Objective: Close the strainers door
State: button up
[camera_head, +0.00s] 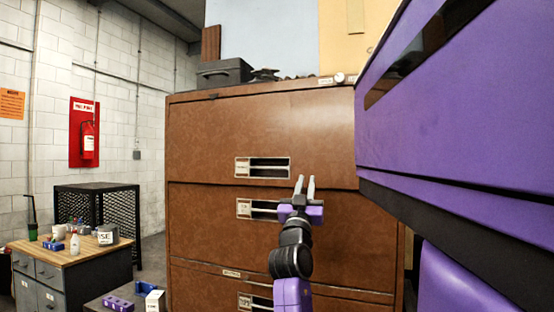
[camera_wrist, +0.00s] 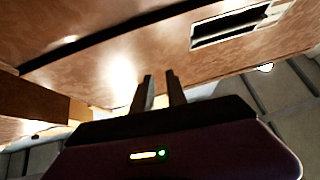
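A brown cabinet (camera_head: 215,225) with stacked wide fronts stands ahead. Its upper front (camera_head: 225,130) has a recessed handle (camera_head: 262,168); this front hides part of what lies just below it. The front below (camera_head: 345,245) has a similar handle (camera_head: 244,208), partly covered by my arm. I cannot read which front is the strainers door, nor tell for sure how far any stands open. My gripper (camera_head: 306,180) points up in front of the cabinet, its two fingers slightly apart and empty. In the wrist view the fingers (camera_wrist: 159,76) are below a brown panel (camera_wrist: 120,65) with a handle slot (camera_wrist: 230,25).
A purple body (camera_head: 450,120) fills the right side close to the camera. A workbench (camera_head: 75,255) with small items stands at left, before a black mesh rack (camera_head: 105,205). A fire extinguisher (camera_head: 88,140) hangs on the wall. A dark case (camera_head: 224,72) sits on the cabinet.

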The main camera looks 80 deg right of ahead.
aim_at(269, 168)
jog(key=w+d+r+m+t+y+p, duration=0.1)
jog(key=w+d+r+m+y+p, duration=0.1)
jog(key=w+r+m+p, duration=0.45)
jog(key=w+d+r+m+y+p, duration=0.1)
jog(key=w+d+m+y+p, duration=0.25)
jog(key=w, duration=0.55)
jog(key=d+f+m+p, duration=0.1)
jog(key=d+m, duration=0.1)
jog(key=m, duration=0.1)
jog(key=s+d+f+m+g+p, duration=0.1)
jog(key=d+m+p, duration=0.1)
jog(key=m, duration=0.1)
jog(key=s+d+f+m+g+y+p, duration=0.1)
jog(key=d+m, duration=0.1)
jog(key=shift+s+f+m, duration=0.2)
jog(key=shift+s+m, duration=0.05)
jog(key=shift+m, duration=0.15)
jog(key=shift+s+d+p, duration=0.15)
jog(key=shift+d+p, duration=0.3)
jog(key=shift+d, duration=0.2)
grip_shut()
jog(key=shift+f, duration=0.1)
